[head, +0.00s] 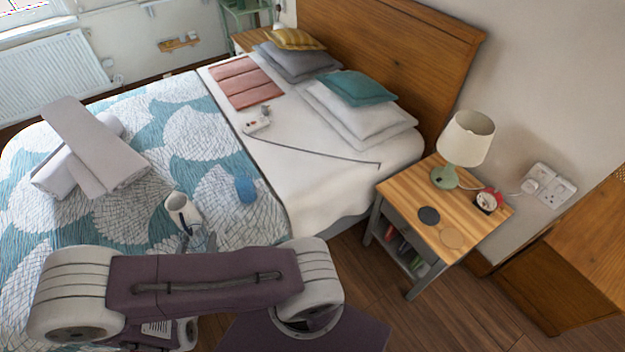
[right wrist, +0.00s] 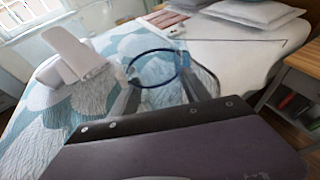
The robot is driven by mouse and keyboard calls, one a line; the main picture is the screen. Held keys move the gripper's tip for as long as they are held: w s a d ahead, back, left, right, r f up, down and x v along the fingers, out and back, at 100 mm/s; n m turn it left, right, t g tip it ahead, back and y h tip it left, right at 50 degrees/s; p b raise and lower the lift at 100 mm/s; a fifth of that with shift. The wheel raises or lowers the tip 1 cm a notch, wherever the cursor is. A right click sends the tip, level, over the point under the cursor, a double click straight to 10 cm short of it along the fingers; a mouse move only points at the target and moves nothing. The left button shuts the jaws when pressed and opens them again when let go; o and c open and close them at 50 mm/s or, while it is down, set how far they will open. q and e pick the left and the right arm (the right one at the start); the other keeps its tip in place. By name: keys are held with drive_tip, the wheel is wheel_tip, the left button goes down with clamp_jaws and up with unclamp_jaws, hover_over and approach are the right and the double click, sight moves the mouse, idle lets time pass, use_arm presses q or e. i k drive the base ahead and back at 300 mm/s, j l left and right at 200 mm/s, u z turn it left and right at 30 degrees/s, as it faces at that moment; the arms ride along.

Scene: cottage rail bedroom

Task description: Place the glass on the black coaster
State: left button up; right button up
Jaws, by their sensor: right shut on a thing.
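The black coaster (head: 428,215) is a flat round disc on the wooden bedside table (head: 470,225). In the right wrist view, a clear bluish glass (right wrist: 152,68) with a dark blue rim is between the fingers of my right gripper (right wrist: 158,80), which is shut on it. In the head view a small blue glass (head: 245,188) shows above the patterned duvet. Part of my right gripper (head: 208,235) shows left of and below it; my arm hides the rest. My left gripper is not in view.
Rolled towels (head: 95,155) lie farther left on the bed. A lamp (head: 465,140), a red alarm clock (head: 488,200) and a tan round coaster (head: 452,238) share the table. Floor shows between bed and table.

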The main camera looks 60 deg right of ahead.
sight(428, 215)
drive_tip(key=k+l+z, duration=0.1)
drive_tip(key=k+l, duration=0.45)
drive_tip(key=l, duration=0.15)
drive_tip(key=k+l+z, duration=0.15)
drive_tip(key=l, duration=0.25)
drive_tip(key=k+l+z, duration=0.1)
drive_tip(key=k+l, duration=0.5)
drive_tip(key=l, duration=0.2)
drive_tip(key=k+l+z, duration=0.15)
drive_tip(key=l, duration=0.6)
drive_tip(key=i, duration=0.05)
